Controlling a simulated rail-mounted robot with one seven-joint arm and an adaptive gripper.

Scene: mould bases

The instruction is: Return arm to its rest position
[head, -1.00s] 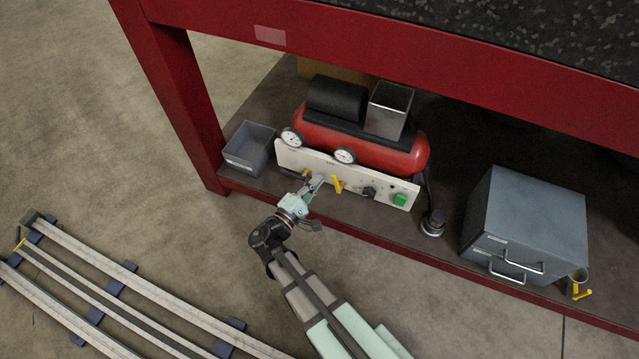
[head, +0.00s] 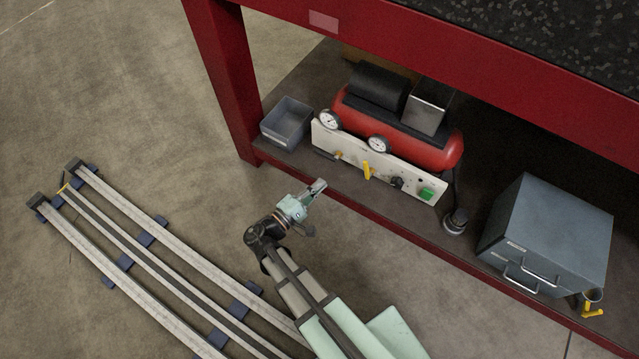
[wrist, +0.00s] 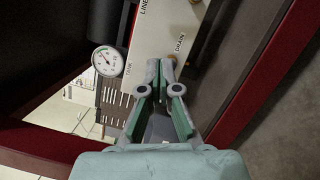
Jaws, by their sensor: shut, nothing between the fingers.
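My gripper (head: 319,186) is shut and empty, held out in front of the lower shelf of the red bench, apart from the compressor panel. In the wrist view, my gripper (wrist: 160,66) points at the white panel (wrist: 163,40), with the fingertips together near the "DRAIN" label. The red compressor (head: 400,131) sits on the shelf behind the white panel (head: 340,139), which carries a yellow lever (head: 369,171), a dark knob and a green switch (head: 427,193). A gauge marked "TANK" (wrist: 106,60) shows at the left in the wrist view.
The red bench leg (head: 224,85) and shelf edge (head: 385,228) stand close beyond my gripper. A grey bin (head: 287,123) and a grey drawer cabinet (head: 550,232) rest on the shelf. Floor rails (head: 150,262) lie at the left. The floor between rails and bench is clear.

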